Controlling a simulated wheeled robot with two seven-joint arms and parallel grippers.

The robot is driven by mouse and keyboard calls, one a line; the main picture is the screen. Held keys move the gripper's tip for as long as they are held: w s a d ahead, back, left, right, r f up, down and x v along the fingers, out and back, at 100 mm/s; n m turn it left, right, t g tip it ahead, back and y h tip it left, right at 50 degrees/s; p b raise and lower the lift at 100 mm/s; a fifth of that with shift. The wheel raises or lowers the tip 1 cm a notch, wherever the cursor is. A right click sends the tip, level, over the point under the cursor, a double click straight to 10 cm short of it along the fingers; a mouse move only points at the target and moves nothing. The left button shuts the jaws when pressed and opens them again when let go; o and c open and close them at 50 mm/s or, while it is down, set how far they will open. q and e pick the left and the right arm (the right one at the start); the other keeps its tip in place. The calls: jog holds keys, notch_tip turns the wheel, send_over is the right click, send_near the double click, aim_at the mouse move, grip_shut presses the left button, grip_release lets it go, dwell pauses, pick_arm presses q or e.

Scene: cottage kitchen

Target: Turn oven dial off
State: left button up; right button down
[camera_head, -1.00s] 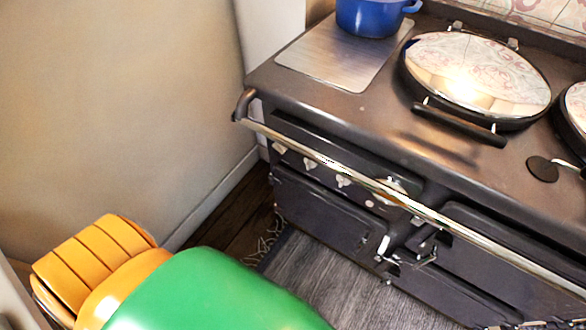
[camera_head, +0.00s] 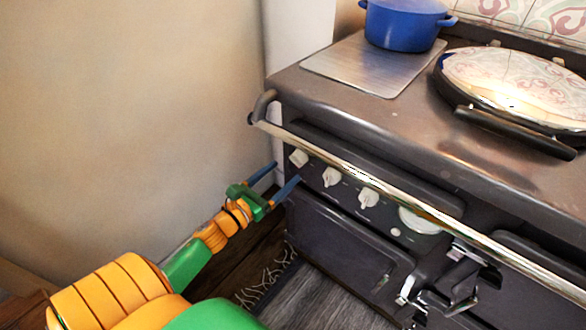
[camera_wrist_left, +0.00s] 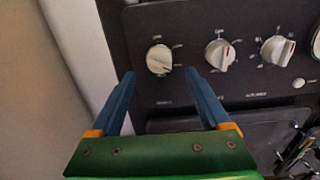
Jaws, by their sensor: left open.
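The oven (camera_head: 350,240) is a dark range cooker with a row of white dials on its front panel, below a metal rail. The leftmost dial (camera_head: 299,158) also shows in the left wrist view (camera_wrist_left: 159,59), just beyond the fingertips and between their lines. The middle dial (camera_head: 331,177) and the right dial (camera_head: 368,197) sit to its right. My left gripper (camera_head: 281,175) is open, with two blue fingers pointing at the panel near the leftmost dial. Nothing is between the fingers. I see no contact with the dial. My right gripper is not in view.
The metal rail (camera_head: 400,205) runs across the oven front above the dials. A plain wall (camera_head: 150,120) stands close on the left. A blue pot (camera_head: 403,25) and a round hob lid (camera_head: 515,80) are on top. Wooden floor lies below.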

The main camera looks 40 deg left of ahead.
aim_at(294, 163)
pick_arm(q)
jog(key=w, duration=0.5)
jog(key=shift+w+d, duration=0.15)
jog(key=shift+w, duration=0.05)
grip_shut()
jog(key=shift+n, duration=0.3)
jog(key=n, duration=0.5)
jog(key=shift+d+n, duration=0.1)
jog(key=shift+n, duration=0.2)
jog(key=n+p, duration=0.1)
jog(key=n, duration=0.5)
jog(key=shift+p, duration=0.35)
jog(key=n+p, duration=0.1)
jog(key=n, duration=0.5)
jog(key=shift+r+n, duration=0.1)
jog(key=shift+n, duration=0.2)
jog(key=n+p, duration=0.1)
jog(key=n, duration=0.4)
jog(key=shift+s, duration=0.1)
jog(key=shift+n, duration=0.3)
